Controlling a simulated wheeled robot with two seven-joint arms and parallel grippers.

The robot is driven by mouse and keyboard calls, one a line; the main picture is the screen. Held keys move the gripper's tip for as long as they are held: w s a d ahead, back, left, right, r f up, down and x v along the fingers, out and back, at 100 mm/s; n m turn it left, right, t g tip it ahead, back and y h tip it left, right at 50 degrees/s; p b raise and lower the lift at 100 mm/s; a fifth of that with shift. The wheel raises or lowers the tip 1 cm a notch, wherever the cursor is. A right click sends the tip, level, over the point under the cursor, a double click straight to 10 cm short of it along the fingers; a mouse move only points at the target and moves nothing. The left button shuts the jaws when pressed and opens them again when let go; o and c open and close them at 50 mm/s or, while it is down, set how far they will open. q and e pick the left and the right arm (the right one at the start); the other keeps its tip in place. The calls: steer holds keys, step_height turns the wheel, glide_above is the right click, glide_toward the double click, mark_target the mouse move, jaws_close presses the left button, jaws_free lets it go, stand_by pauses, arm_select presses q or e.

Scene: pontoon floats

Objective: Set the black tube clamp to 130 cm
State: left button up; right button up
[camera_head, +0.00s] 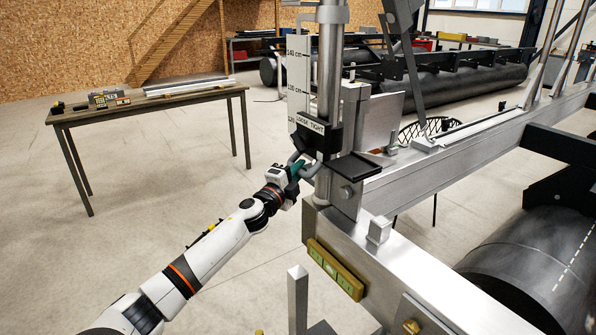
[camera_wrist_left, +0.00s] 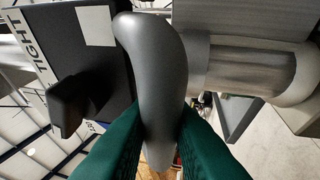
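The black tube clamp (camera_head: 318,136) sits around the upright metal tube (camera_head: 330,65), with a "LOOSE TIGHT" label on its front. A white scale (camera_head: 299,75) beside the tube reads 140 and 130 cm; the clamp is below the 130 mark, near a lower, partly hidden mark. A curved grey handle (camera_head: 313,168) is at the clamp's underside. My left gripper (camera_head: 296,168) is at this handle. In the left wrist view, its green fingers (camera_wrist_left: 160,135) close on both sides of the grey handle (camera_wrist_left: 152,75), next to the black clamp body (camera_wrist_left: 88,60). My right gripper is not in view.
A metal frame beam (camera_head: 450,160) runs right from the tube's foot, with a black float (camera_head: 535,265) beside it. A workbench (camera_head: 150,105) stands at the left. The floor between is clear.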

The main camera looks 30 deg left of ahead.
arm_select(q)
jaws_close()
step_height(320, 180, up, 11)
steer(key=p, duration=0.9)
steer(key=shift+a, duration=0.1)
steer(key=shift+f, duration=0.1)
steer(key=o, duration=0.6)
jaws_free()
steer(key=shift+f, duration=0.1)
steer(key=shift+o, duration=0.3)
steer(key=shift+f, duration=0.1)
